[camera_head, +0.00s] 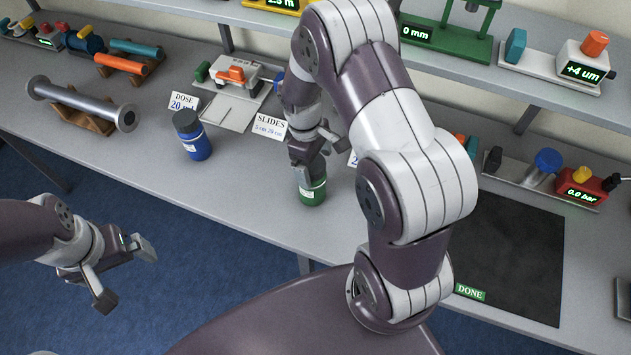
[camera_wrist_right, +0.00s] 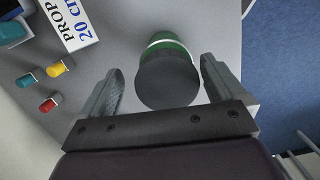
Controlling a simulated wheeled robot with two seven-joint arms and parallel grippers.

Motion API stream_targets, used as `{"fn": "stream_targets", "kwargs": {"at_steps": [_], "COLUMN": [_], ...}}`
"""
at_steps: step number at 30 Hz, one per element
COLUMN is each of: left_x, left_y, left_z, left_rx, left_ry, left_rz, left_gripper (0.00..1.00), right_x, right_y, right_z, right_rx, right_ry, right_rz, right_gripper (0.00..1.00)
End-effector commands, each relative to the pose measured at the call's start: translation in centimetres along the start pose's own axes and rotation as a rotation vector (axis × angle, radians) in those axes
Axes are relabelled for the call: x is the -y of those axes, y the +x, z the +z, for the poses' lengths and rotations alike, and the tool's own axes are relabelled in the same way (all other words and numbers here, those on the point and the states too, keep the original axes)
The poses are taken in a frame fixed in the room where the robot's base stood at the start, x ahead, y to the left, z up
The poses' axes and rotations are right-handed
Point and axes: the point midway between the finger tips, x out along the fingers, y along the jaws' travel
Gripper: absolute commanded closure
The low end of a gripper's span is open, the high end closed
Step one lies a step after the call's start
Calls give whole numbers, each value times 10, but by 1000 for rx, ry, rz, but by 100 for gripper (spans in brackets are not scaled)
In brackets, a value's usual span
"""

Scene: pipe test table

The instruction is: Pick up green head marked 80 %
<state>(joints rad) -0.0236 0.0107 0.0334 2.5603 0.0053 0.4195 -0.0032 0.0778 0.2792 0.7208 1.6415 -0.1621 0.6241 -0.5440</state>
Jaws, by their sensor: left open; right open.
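A green bottle-like piece (camera_head: 312,191) with a white label and a dark top stands upright near the table's front edge. Its marking is too small to read, and my right gripper hides its upper part in the head view. In the right wrist view its round dark top (camera_wrist_right: 168,84) and green side lie between the two fingers. My right gripper (camera_wrist_right: 160,70) is open, with a gap to the piece on both sides; it comes down over the piece from above. My left gripper (camera_head: 125,272) is open and empty, off the table's front over the blue floor.
A blue bottle (camera_head: 196,141) with a dark cap stands to the left. A "SLIDES" card (camera_head: 269,127) and a "DOSE" card (camera_head: 185,104) stand behind. A dark mat (camera_head: 510,250) marked "DONE" lies clear at the right. Small coloured pieces (camera_wrist_right: 52,70) show in the wrist view.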

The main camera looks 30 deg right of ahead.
Motion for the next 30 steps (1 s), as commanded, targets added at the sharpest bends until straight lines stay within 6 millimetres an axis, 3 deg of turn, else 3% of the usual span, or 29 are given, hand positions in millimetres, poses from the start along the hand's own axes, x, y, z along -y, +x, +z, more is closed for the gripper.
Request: {"fn": "stream_targets", "kwargs": {"at_steps": [2,6,12,13,18,21,30], "left_x": [0,0,0,0,0,0,0], "left_y": [-11,-11,-10,-10,-10,-10,-9], "left_z": [-2,-2,-1,-1,-1,-1,-1], "left_rx": [-1,-1,0,0,0,0,0], "left_ry": [0,0,-1,-1,0,0,0], "left_rz": [0,0,0,0,0,0,0], "left_gripper": [0,0,0,0,0,0,0], "right_x": [3,2,2,2,2,2,2], "right_y": [12,31,34,34,34,33,30], "right_z": [2,1,1,1,1,0,0], "right_rx": [4,0,-1,-1,-1,-2,-3], "right_ry": [1,0,1,1,1,2,2], "right_rz": [-4,-1,0,0,0,0,1], "right_gripper": [3,3,3,7,62,88,89]}}
